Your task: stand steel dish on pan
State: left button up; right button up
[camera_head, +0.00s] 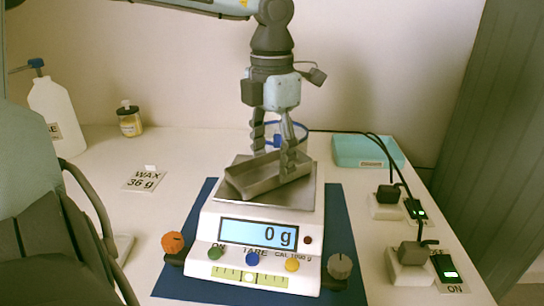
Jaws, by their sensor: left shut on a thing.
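The steel dish (262,185) is a shallow rectangular metal tray over the scale's square steel pan (304,196). It looks slightly tilted and turned at an angle to the pan. My left gripper (274,162) points down from above and is shut on the dish. I cannot tell whether the dish's underside touches the pan. The white scale (212,224) reads 0 g on its lit display (258,234). My right gripper is not in view.
The scale stands on a blue mat (345,270). A teal box (368,151) is behind right, with plugs, cables and lit switches (447,274) at the right. A white bottle (54,115), a small jar (129,121) and a "WAX 36 g" card (146,180) are left, with clear table nearby.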

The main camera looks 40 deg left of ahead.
aim_at(272, 174)
pick_arm(q)
jog(key=shift+f, duration=0.1)
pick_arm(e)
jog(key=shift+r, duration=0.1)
pick_arm(q)
jog(key=o, duration=1.2)
jog(key=shift+c, duration=0.2)
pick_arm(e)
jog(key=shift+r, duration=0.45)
pick_arm(q)
jog(key=shift+r, duration=0.3)
notch_tip(272, 174, up, 12)
jog(key=p, duration=0.1)
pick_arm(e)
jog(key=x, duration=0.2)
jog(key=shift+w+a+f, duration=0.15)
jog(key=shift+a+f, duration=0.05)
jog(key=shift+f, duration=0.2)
pick_arm(q)
jog(key=shift+f, duration=0.1)
